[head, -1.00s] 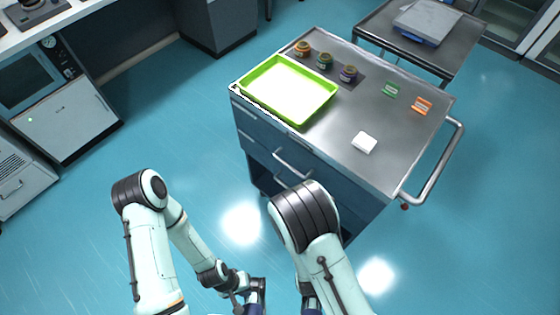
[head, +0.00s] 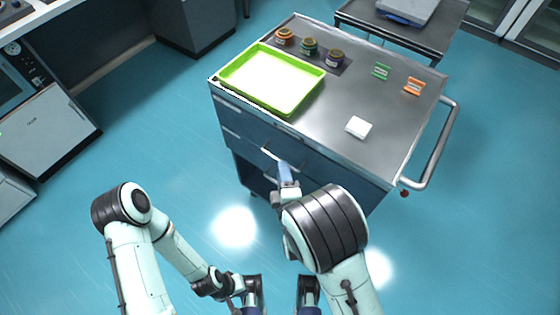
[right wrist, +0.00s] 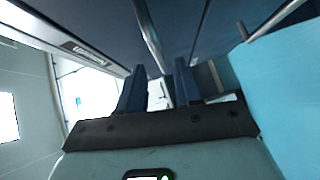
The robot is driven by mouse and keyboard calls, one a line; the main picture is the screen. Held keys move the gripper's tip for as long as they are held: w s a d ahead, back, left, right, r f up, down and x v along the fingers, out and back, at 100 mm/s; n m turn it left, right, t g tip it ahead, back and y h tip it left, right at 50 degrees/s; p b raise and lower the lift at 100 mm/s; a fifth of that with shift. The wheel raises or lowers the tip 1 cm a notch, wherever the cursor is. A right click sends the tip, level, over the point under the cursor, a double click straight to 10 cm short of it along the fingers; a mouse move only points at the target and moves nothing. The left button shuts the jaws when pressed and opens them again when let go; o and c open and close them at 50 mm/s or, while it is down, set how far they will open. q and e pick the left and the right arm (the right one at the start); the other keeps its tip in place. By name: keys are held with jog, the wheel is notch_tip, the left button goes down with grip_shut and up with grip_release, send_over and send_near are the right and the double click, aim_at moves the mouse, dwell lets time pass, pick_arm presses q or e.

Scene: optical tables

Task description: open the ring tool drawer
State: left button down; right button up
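The blue-grey drawer cart (head: 325,165) stands ahead with its drawer fronts facing me. The drawers look shut; I cannot tell which front carries the ring tool label. A silver bar handle (head: 267,154) is on a front near the middle, partly hidden behind my right gripper (head: 286,170). In the right wrist view the blue fingers of my right gripper (right wrist: 159,75) are apart with nothing gripped. A handle bar (right wrist: 149,35) shows just ahead, in line with the gap; contact is not visible. My left gripper (head: 240,296) is low at the picture's bottom, its fingers unclear.
On the cart top are a green tray (head: 305,98), several small jars (head: 309,46), a white block (head: 358,127), and green (head: 381,71) and orange (head: 413,86) items. A push rail (head: 440,145) sticks out at the right. The floor left of the cart is clear.

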jog(key=x, duration=0.5)
jog(key=shift+w, duration=0.1)
grip_shut()
